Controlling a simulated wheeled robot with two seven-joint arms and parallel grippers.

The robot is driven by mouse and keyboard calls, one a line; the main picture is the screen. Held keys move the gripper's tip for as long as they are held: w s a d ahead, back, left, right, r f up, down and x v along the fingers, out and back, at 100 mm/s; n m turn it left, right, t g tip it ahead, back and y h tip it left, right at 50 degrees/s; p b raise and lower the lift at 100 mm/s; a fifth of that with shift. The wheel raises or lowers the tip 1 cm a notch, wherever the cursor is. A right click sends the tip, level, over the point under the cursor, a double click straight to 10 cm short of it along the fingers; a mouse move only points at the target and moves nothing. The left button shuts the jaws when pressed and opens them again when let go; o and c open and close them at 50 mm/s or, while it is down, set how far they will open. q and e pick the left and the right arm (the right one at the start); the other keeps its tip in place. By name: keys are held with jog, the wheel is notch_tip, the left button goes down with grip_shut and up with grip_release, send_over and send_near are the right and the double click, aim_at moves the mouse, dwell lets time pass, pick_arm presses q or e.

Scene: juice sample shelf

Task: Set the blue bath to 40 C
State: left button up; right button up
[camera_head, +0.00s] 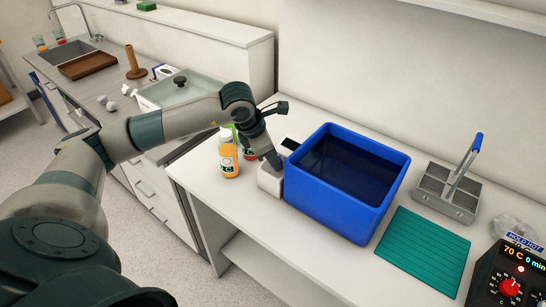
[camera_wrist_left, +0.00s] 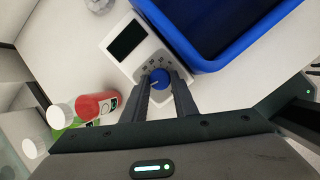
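The blue bath (camera_head: 345,205), an open rectangular tub with dark liquid, stands on the white bench. Its white control unit (camera_head: 268,182) adjoins its left side. In the left wrist view the unit (camera_wrist_left: 116,62) has a dark, blank-looking display (camera_wrist_left: 127,40) and a blue knob (camera_wrist_left: 160,79) with a pale pointer line, ringed by small marks. My left gripper (camera_head: 274,162) reaches down to the unit. The fingers hide part of the unit's face. My right gripper is not in view.
A teal mat (camera_head: 424,250), a metal rack (camera_head: 445,195) and a black heater (camera_head: 505,275) reading 70 C lie to the right.

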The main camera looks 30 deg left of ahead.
pick_arm(q)
jog(key=shift+c, duration=0.4)
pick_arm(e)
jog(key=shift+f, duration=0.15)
pick_arm(q)
jog(key=shift+f+m+b, duration=0.15)
jog(key=shift+m+b, duration=0.35)
jog(key=shift+b, duration=0.45)
jog(key=m+b, duration=0.2)
jog(key=b, duration=0.1)
jog(key=shift+w+h, duration=0.15)
jog(key=shift+h, duration=0.15)
jog(key=shift+m+g+b, duration=0.3)
jog(key=shift+m+b, duration=0.5)
jog(key=shift+b, duration=0.15)
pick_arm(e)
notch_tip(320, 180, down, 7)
pick_arm(q)
jog(key=shift+a+m+b, duration=0.1)
jog(key=shift+m+b, duration=0.45)
jog(key=shift+m, duration=0.05)
jog(key=shift+r, duration=0.2)
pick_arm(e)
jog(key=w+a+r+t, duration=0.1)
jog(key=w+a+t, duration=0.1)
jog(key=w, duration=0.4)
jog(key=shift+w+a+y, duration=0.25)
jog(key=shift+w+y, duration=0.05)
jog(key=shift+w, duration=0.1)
